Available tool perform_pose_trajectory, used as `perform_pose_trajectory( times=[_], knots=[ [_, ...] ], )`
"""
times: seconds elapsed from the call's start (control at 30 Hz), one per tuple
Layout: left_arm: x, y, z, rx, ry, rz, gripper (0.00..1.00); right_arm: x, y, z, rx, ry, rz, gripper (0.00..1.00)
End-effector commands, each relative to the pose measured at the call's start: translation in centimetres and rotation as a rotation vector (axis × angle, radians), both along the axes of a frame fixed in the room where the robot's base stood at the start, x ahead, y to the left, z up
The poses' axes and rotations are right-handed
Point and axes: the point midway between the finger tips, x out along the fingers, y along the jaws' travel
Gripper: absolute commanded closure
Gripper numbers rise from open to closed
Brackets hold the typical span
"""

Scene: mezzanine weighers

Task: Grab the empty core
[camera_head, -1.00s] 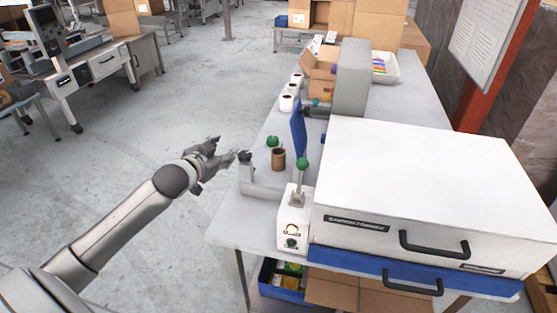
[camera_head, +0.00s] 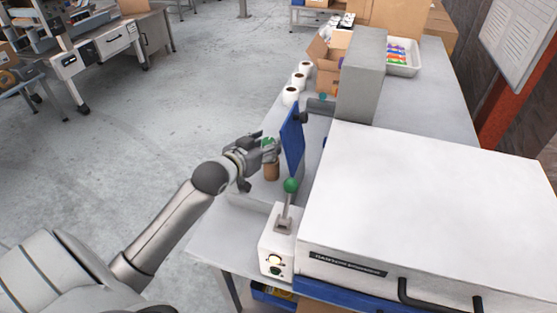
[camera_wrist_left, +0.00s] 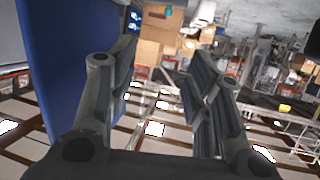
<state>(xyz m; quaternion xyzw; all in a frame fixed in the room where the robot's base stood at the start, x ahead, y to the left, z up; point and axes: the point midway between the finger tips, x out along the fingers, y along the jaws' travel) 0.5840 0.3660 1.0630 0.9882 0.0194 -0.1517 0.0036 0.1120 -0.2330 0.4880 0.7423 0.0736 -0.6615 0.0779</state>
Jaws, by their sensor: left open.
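The empty core (camera_head: 271,170), a small brown cardboard tube, stands upright on the grey machine bed beside the blue panel (camera_head: 292,139). My left gripper (camera_head: 269,149) is open at the top of the core, with its fingers hiding part of the tube's upper end. I cannot tell whether they touch. In the left wrist view the two fingers (camera_wrist_left: 165,85) are spread with nothing visible between them, and the blue panel (camera_wrist_left: 55,60) rises at the left. The core does not show there. My right gripper is not in view.
A green-knobbed lever (camera_head: 290,186) on a white control box (camera_head: 277,245) stands in front of the core. A large white machine cover (camera_head: 420,200) fills the right. White rolls (camera_head: 290,95) and an open carton (camera_head: 328,68) are farther back. Open floor lies left.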

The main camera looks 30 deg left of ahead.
Motion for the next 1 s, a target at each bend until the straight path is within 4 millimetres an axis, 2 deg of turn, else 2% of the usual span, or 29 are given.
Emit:
perform_pose_trajectory(
  times=[0.13,0.37,0.53,0.67,0.8,1.0],
  knots=[
    [-0.1,0.0,-2.8,-0.003,0.010,0.002,0.53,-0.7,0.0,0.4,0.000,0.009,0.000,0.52],
    [-0.1,0.0,-7.6,0.000,0.007,0.001,0.53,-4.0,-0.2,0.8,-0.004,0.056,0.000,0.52],
    [1.3,0.1,-7.9,0.000,0.002,0.001,0.53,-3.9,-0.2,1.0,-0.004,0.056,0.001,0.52],
    [1.7,0.1,-8.1,0.000,0.002,0.000,0.53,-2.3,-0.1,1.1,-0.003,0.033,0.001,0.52],
    [3.0,0.1,-8.4,0.000,0.002,0.001,0.53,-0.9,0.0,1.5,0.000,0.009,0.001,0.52],
    [5.6,0.2,-9.2,0.001,0.003,0.001,0.53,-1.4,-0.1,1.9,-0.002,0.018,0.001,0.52]
  ],
)
